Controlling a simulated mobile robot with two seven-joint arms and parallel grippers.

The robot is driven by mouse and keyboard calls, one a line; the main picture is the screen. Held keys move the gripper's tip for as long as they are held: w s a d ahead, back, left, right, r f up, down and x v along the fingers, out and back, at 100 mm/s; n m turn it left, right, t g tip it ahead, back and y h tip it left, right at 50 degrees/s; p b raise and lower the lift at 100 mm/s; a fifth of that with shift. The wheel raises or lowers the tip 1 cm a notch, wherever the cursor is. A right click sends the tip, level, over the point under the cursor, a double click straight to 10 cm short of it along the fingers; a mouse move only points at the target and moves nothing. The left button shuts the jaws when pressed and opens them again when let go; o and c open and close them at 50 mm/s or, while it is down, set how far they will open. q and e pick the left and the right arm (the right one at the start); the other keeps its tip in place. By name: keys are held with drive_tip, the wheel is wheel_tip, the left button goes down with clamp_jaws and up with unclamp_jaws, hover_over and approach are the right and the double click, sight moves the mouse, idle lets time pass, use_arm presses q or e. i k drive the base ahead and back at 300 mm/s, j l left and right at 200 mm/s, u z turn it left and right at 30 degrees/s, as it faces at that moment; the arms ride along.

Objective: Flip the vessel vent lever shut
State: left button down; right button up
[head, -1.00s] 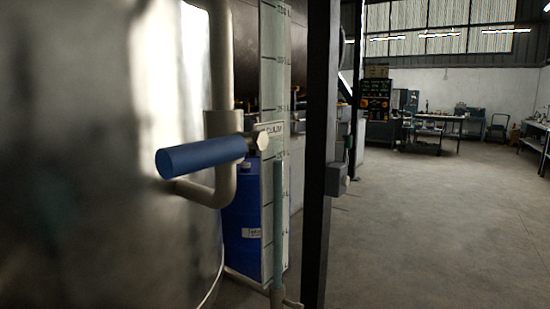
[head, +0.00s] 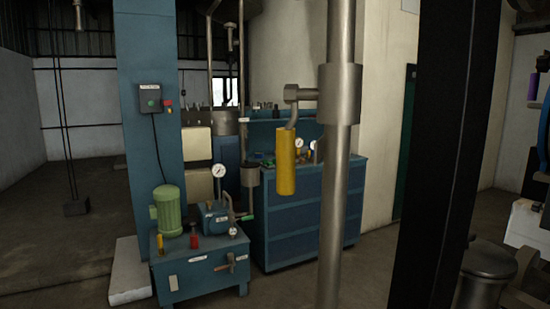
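A lever with a yellow grip (head: 286,162) hangs from a valve body (head: 339,94) on a vertical grey pipe (head: 331,225) near the middle of the head view. A short stem joins the grip to the valve body on its left side. The grip points down, roughly along the pipe. I see no readable label on it, so I cannot tell whether it is the vessel vent lever. Neither of my grippers is in view, and nothing touches the lever.
A dark upright post (head: 446,150) stands close on the right. Behind the pipe are a blue drawer cabinet (head: 305,225) and a blue hydraulic unit (head: 200,270) with a green motor (head: 167,211). A blue column (head: 148,60) carries a switch box. Open floor (head: 60,245) lies at left.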

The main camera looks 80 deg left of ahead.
sight(285, 138)
drive_tip(key=u, duration=1)
drive_tip(key=k+u, duration=0.1)
drive_tip(key=u, duration=0.35)
drive_tip(key=l+u, duration=0.1)
drive_tip(key=u, duration=0.9)
drive_tip(key=k+j, duration=0.05)
